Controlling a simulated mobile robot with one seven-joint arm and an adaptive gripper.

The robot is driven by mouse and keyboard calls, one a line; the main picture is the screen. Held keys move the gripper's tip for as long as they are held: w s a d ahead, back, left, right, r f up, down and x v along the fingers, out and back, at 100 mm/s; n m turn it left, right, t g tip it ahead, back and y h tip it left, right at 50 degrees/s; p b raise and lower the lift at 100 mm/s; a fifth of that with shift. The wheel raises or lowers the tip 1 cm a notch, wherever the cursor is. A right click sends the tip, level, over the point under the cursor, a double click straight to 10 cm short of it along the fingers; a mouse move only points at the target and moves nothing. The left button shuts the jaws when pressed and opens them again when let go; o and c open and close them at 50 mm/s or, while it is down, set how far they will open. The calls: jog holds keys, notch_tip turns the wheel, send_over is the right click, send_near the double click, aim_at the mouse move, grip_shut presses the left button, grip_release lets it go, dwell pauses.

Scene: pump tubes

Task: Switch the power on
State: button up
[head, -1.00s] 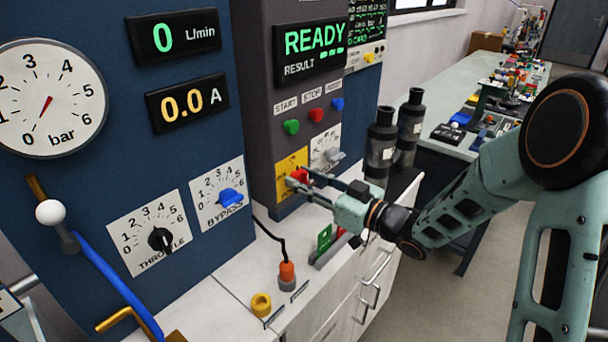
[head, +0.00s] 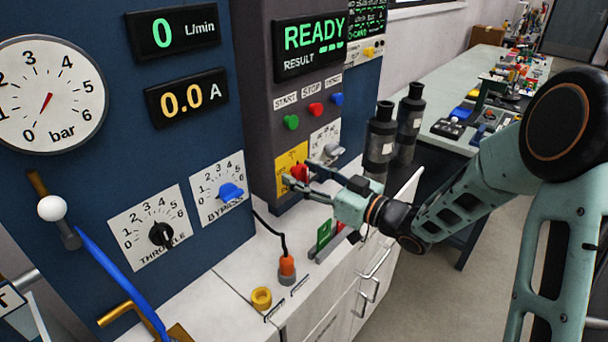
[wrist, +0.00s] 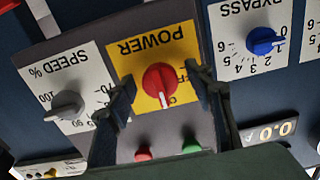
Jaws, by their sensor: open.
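The red power knob (wrist: 160,83) sits on a yellow POWER plate (wrist: 135,62), upside down in the wrist view. Its white pointer mark faces the bottom of that view. Lettering beside it is partly hidden by a finger. In the head view the knob (head: 300,173) is on the grey column's yellow plate (head: 284,160). My gripper (wrist: 161,79) is open, with one finger on each side of the knob and gaps visible between. In the head view my gripper (head: 299,174) reaches the knob from the right.
The SPEED knob (wrist: 66,105) is close beside one finger. START (head: 291,122) and STOP (head: 315,110) buttons are above the plate. The blue BYPASS knob (head: 231,192) is to the left. Dark cylinders (head: 380,145) stand right of the column. The display (head: 314,40) reads READY.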

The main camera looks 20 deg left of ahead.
jog(key=v, duration=1.2)
